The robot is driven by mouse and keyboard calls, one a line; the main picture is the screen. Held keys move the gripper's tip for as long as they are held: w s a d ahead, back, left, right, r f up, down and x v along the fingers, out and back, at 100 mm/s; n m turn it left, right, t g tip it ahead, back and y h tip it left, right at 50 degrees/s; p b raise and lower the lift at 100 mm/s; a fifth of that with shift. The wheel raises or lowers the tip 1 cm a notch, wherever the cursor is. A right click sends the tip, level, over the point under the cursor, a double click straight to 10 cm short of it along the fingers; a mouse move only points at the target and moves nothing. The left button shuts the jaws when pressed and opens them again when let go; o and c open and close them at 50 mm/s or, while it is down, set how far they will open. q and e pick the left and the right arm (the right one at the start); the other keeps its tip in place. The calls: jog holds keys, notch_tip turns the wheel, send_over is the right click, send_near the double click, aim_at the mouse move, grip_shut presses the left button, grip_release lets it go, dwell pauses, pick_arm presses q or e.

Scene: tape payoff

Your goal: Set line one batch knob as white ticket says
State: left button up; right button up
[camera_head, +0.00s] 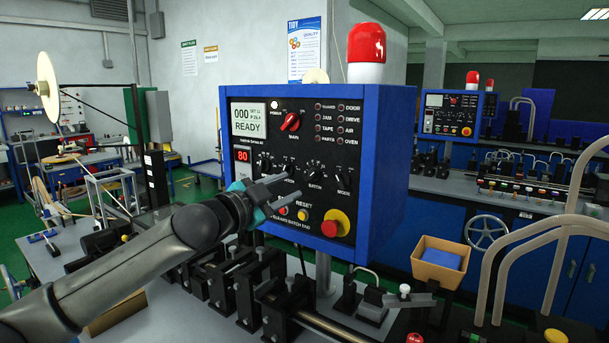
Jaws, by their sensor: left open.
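The blue control box (382,165) stands in the middle, its dark panel facing me. The batch knob (315,165) is a black knob in the panel's middle row, above the label BATCH, between other black knobs. Its exact pointer setting is too small to read. My left gripper (300,187) is open and empty in front of the lower panel, just below and left of the batch knob. Its fingers point right and cover part of the panel. I cannot make out a white ticket. My right gripper is not in view.
A red main switch (290,122), a red stop button (335,223) on yellow and a display (249,119) reading READY share the panel. Black machine blocks stand below the box. A tan bin (440,262) and bent grey tubes (497,262) are at right.

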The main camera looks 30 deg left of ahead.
aim_at(309, 177)
pick_arm(q)
jog(key=shift+w+d+p, duration=0.15)
jog(key=shift+w+p, duration=0.15)
jog(key=shift+w, duration=0.9)
jog(key=shift+w+d+p, duration=0.2)
jog(key=shift+w+p, duration=0.05)
jog(key=shift+w, duration=0.95)
jog(key=shift+w+d+p, duration=0.15)
jog(key=shift+w+p, duration=0.15)
jog(key=shift+w, duration=0.9)
grip_shut()
